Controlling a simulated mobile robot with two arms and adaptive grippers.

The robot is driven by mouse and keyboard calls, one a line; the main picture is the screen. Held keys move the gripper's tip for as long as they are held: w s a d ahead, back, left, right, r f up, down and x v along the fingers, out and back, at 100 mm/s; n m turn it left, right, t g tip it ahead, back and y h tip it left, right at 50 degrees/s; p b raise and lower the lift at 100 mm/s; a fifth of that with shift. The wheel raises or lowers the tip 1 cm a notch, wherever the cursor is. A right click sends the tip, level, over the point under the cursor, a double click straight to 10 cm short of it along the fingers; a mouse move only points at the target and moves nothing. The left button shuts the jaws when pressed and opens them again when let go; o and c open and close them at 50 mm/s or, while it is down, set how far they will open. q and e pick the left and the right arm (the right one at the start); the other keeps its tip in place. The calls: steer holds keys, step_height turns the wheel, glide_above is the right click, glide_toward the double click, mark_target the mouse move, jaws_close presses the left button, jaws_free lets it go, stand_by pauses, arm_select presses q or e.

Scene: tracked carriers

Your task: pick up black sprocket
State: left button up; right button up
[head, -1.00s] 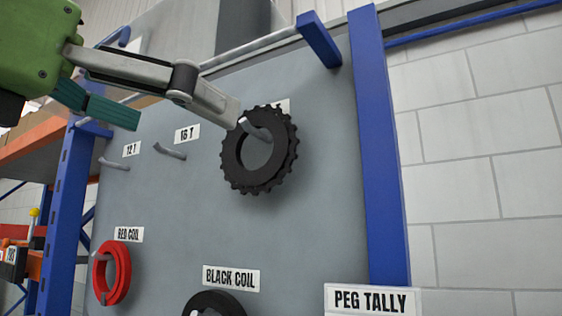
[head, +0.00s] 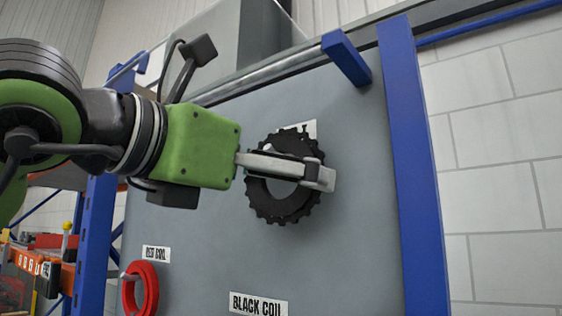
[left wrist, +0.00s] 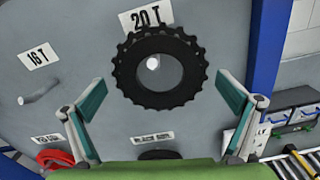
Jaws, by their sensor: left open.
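The black sprocket (head: 285,209), a toothed ring, hangs on a peg on the grey panel. In the left wrist view the sprocket (left wrist: 158,98) is whole under the 20 T label (left wrist: 146,17), with the peg end (left wrist: 153,63) showing in its hole. My left gripper (head: 318,176) is in front of the sprocket in the head view and covers part of it. In the left wrist view my left gripper (left wrist: 163,94) is open and empty, one finger on each side and below the sprocket's middle, not touching it. My right gripper is not in view.
A red coil (head: 141,288) hangs lower left. A blue post (head: 410,160) edges the panel on the right, with a blue bracket (head: 346,58) above. An empty 16 T peg (left wrist: 40,93) is left of the sprocket.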

arm_select(q)
steer(key=x, duration=0.2)
steer(key=shift+w+d, duration=0.2)
steer(key=shift+w, duration=0.05)
steer(key=shift+s+a, duration=0.1)
steer(key=c, duration=1.2)
steer(key=shift+a+r, duration=0.1)
steer(key=shift+r, duration=0.05)
